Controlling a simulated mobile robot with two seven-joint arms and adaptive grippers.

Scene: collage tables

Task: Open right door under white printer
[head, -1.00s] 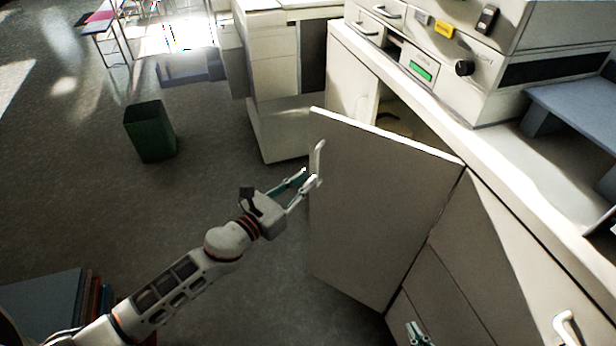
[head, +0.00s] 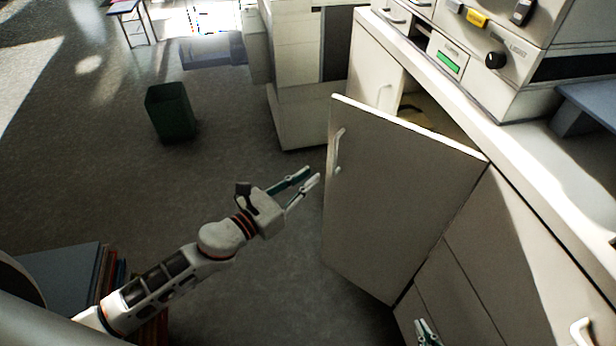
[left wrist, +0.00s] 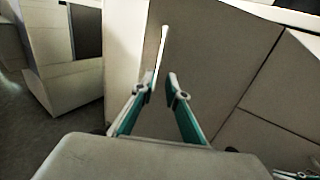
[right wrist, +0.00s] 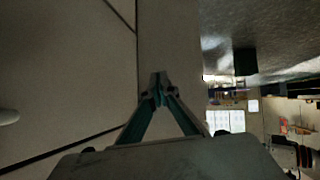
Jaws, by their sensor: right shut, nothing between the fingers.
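The right door (head: 400,200) under the white printer (head: 470,60) stands swung wide open, with its white handle (head: 338,150) near its free edge. My left gripper (head: 312,174) is open and empty, just left of the door and a little apart from the handle. In the left wrist view the handle (left wrist: 162,50) shows beyond the open fingers. My right gripper (head: 426,332) is at the bottom of the head view, by the lower cabinet front. In the right wrist view its fingertips (right wrist: 158,88) are together with nothing between them, in front of the pale panels.
The cabinet opening (head: 425,112) shows behind the door. A green bin (head: 171,112) stands on the floor at left, with clear floor around it. Books (head: 110,280) lie at lower left. A drawer handle (head: 582,332) is at lower right.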

